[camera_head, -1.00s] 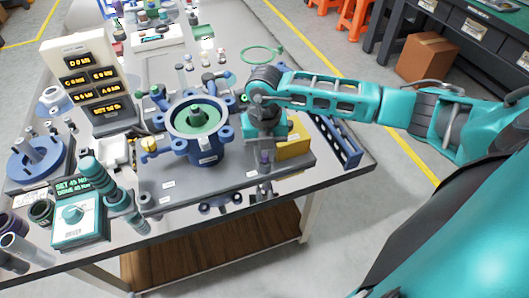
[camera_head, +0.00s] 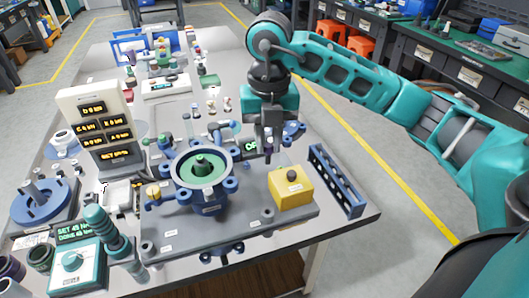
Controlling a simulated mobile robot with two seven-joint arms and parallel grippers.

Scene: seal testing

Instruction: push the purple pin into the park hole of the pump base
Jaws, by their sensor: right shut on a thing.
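The purple pin (camera_head: 268,149) is small and dark, and hangs point-down between the fingertips of my right gripper (camera_head: 268,140). My right gripper is shut on it, above and behind the yellow box. The pump base (camera_head: 235,228) is a grey plate at the front of the table. It carries a blue round pump body (camera_head: 209,196) with a green centre. The pin is apart from the plate, over its back right side. I cannot make out which hole is the park hole; the plate's labels are too small to read. My left gripper is not in view.
A yellow box (camera_head: 291,187) stands on the plate's right part. A blue slotted rack (camera_head: 336,180) is at the table's right edge. A display panel (camera_head: 102,130) and a teal controller (camera_head: 75,265) stand at left. Small fittings lie behind the pump.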

